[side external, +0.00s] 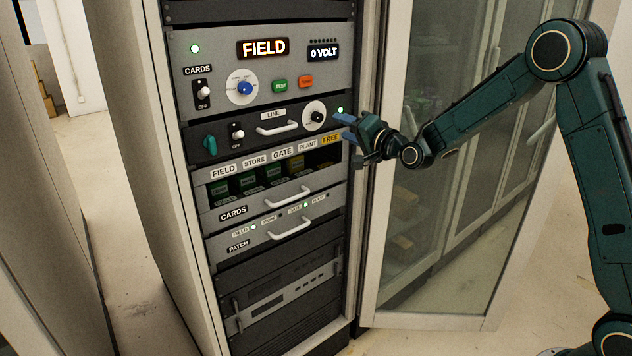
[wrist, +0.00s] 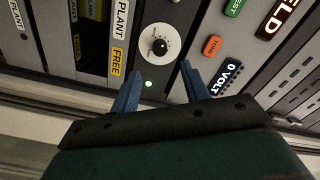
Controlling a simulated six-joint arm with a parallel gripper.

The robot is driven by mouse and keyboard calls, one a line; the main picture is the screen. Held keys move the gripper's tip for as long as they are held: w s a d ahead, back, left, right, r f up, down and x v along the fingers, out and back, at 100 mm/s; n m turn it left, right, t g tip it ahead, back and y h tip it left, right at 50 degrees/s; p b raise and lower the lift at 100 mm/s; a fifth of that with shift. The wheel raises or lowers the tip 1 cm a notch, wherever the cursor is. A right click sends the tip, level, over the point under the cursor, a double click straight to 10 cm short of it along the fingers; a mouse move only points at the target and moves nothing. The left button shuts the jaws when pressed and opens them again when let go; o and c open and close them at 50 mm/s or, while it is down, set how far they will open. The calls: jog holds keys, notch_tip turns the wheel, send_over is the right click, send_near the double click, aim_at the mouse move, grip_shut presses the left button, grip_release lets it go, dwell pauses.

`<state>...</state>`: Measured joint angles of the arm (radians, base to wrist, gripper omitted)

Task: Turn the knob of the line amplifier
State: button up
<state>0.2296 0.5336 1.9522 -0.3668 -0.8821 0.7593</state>
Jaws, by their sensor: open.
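The line amplifier (side external: 262,128) is the dark rack panel labelled LINE, second from the top. Its knob (side external: 316,117) is black on a round white dial at the panel's right end. In the wrist view the knob (wrist: 159,46) sits on its dial just beyond and between my fingertips. My gripper (side external: 352,136) is open and empty, in front of the right side of the rack; its two blue fingers (wrist: 160,78) show in the wrist view. The fingers appear apart from the knob. A green light (side external: 340,110) is lit beside the dial.
Above is a panel with a FIELD display (side external: 263,48), a 0 VOLT display (side external: 323,53) and a blue knob (side external: 245,88). Below are the card drawer (side external: 233,213) and patch panel (side external: 238,246) with protruding handles. The open glass door (side external: 440,150) stands behind my arm at right.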

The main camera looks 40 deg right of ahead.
aim_at(320, 118)
jog(key=shift+w, duration=4.4)
jog(key=c, duration=1)
jog(key=shift+n, duration=0.4)
jog(key=n, duration=1.1)
